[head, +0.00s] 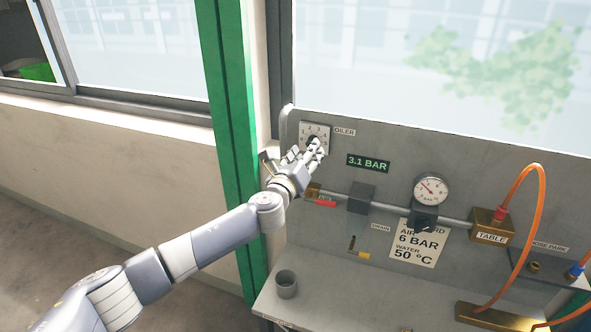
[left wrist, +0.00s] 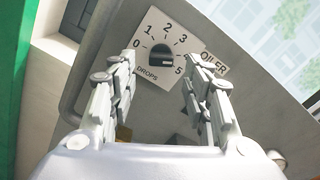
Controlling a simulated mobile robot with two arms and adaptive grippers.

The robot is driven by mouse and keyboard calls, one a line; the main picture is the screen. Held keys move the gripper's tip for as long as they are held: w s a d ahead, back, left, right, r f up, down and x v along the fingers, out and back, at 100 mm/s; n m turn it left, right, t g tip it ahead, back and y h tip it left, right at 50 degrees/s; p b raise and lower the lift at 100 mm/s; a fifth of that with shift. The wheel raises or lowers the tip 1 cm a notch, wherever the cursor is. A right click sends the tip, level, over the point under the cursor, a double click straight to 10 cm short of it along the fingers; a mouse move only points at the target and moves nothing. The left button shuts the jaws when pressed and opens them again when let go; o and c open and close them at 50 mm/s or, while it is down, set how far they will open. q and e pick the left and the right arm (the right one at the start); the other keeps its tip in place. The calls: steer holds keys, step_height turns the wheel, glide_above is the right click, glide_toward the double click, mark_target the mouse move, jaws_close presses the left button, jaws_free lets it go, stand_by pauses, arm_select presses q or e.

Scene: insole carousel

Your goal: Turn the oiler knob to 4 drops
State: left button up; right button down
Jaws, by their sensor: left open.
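The oiler knob (left wrist: 160,55) is dark and round. It sits on a white dial plate (left wrist: 146,72) with numbers from 0 to 5 and the word DROPS. A pale mark on the knob seems to point right, towards the 4 to 5 side; the exact setting is unclear and the 4 is hard to see. My left gripper (left wrist: 161,62) is open, its fingers on either side of the knob in the picture; I cannot tell whether they touch it. In the head view the gripper (head: 305,153) covers the knob and the lower plate (head: 318,130). My right gripper is out of view.
An orange hose (head: 517,210) loops at right. A grey cup (head: 286,284) stands on the ledge below. A green post (head: 228,120) rises left.

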arm_select(q)
steer(key=v, duration=0.8)
